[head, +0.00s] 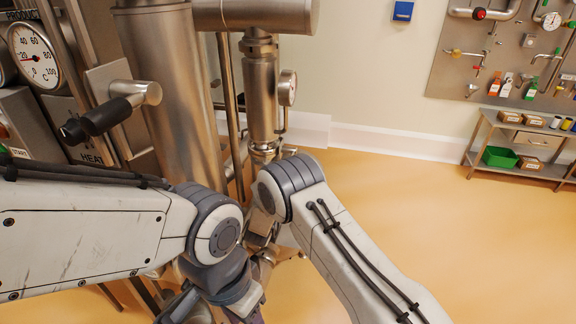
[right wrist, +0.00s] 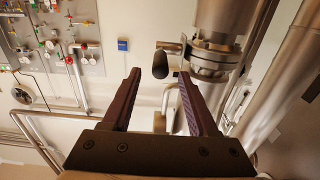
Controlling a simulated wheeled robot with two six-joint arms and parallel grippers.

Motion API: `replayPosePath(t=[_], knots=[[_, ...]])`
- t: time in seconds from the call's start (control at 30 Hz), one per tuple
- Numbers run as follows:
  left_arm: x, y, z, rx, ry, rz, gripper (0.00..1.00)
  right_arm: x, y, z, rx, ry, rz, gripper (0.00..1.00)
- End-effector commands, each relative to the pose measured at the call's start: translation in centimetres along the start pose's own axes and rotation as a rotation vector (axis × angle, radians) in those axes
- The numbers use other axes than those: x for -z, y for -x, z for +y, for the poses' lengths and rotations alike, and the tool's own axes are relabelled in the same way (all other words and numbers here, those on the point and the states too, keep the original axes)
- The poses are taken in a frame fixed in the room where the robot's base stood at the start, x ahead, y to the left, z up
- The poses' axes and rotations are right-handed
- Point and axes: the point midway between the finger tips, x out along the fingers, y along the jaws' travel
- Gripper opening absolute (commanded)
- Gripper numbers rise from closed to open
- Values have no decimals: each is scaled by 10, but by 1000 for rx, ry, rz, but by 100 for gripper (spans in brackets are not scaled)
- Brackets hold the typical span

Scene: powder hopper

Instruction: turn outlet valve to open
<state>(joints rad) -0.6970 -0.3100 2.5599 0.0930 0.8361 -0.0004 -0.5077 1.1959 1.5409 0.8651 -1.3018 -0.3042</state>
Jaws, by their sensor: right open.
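In the right wrist view, a black-gripped handle (right wrist: 160,64) sticks out to the left of a steel valve body (right wrist: 212,62) on a vertical pipe; I take it for the outlet valve. My right gripper (right wrist: 159,74) is open and empty. Its two dark fingers point towards the handle, whose black grip appears between the fingertips. I cannot tell whether the fingers reach around it or stop short. In the head view my right arm's joint hides the right gripper. My left arm bends downward at the lower centre, and its gripper fingers do not show.
In the head view, steel columns (head: 172,85) stand close behind my arms. A black-handled lever (head: 105,116) and a dial gauge (head: 36,56) are at the left. A small gauge (head: 287,88) sits beside the middle pipe. A shelf (head: 500,150) stands far right. The floor between is clear.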

Motion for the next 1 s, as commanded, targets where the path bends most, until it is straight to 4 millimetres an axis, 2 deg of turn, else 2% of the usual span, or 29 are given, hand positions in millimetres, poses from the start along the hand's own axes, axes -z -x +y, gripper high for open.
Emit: replayPosePath(t=[0.03, 0.2, 0.4, 0.57, 0.8, 0.83, 0.97, 1.0], knots=[[0, 0, 0, 0, 0, 0, 50, 0, -12, 1, -4, -3, 2, 59], [0, 0, 0, 0, 0, 0, 50, -1, -44, 1, -2, -2, 0, 59], [0, -1, 0, 0, 0, 0, 50, -1, -69, 0, 1, -1, -1, 59], [0, -1, 0, 0, 0, 0, 50, 0, -76, 0, 1, 1, -2, 59], [0, -1, 0, 0, 0, 0, 50, 0, -77, 0, 2, 0, -2, 59], [0, -1, 0, 0, 0, 0, 50, 0, -77, 0, 2, 0, -2, 55], [0, -1, 0, 0, 0, 0, 50, 0, -77, 0, 2, 0, -2, 6], [0, -1, 0, 0, 0, 0, 50, 0, -76, 0, 2, 0, -2, 0]])
